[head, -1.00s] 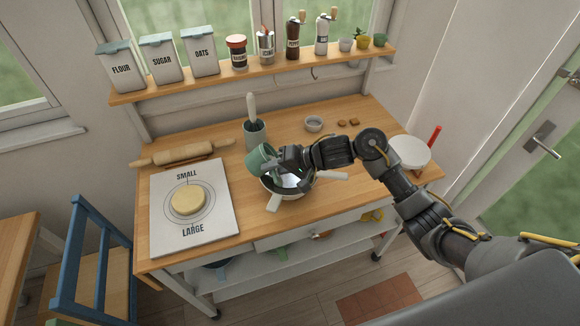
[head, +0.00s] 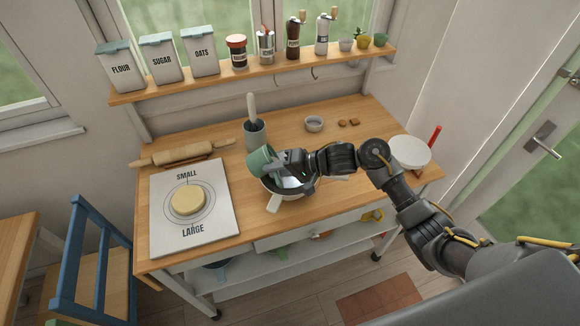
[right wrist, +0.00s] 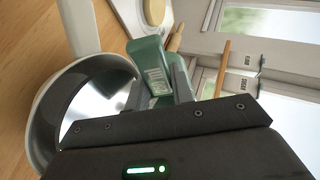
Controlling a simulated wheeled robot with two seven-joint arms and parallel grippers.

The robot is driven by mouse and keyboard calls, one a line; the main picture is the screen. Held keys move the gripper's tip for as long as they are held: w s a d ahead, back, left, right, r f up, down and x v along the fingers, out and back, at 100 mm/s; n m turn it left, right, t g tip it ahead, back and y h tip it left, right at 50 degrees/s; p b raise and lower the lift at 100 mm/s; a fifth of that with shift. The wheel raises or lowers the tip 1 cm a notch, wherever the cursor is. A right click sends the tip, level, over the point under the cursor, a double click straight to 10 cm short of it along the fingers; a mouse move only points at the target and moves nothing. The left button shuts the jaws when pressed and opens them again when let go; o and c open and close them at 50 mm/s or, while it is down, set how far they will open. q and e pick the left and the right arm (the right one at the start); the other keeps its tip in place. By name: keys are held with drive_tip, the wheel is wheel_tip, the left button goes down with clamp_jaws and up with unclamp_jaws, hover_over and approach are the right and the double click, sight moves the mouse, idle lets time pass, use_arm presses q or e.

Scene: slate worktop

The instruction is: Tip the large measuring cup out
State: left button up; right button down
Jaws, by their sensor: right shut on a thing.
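The large measuring cup (head: 260,162) is green and tilted over the left part of a pale pan or bowl (head: 268,186) on the wooden worktop. My right gripper (head: 282,166) is shut on it and holds it above the pan. In the right wrist view the cup (right wrist: 147,58) sits between the fingers (right wrist: 160,88), with the pan (right wrist: 42,115) beside and below it. The cup's inside is hidden, so I cannot tell what is in it. The pan's visible inside looks shiny. My left gripper is not in view.
A white board (head: 215,215) with a round of dough (head: 188,201) lies at the left, a rolling pin (head: 180,153) behind it. A utensil pot (head: 255,134) stands behind the cup. A small bowl (head: 314,124) and brown pieces (head: 348,122) lie at the back right; a white round item (head: 411,151) is at the right.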

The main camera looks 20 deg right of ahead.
drive_tip(key=shift+s+f, duration=0.1)
drive_tip(key=shift+f, duration=0.05)
drive_tip(key=shift+d+f+y+b, duration=0.15)
drive_tip(key=shift+f+y+b, duration=0.05)
drive_tip(key=shift+y+b, duration=0.2)
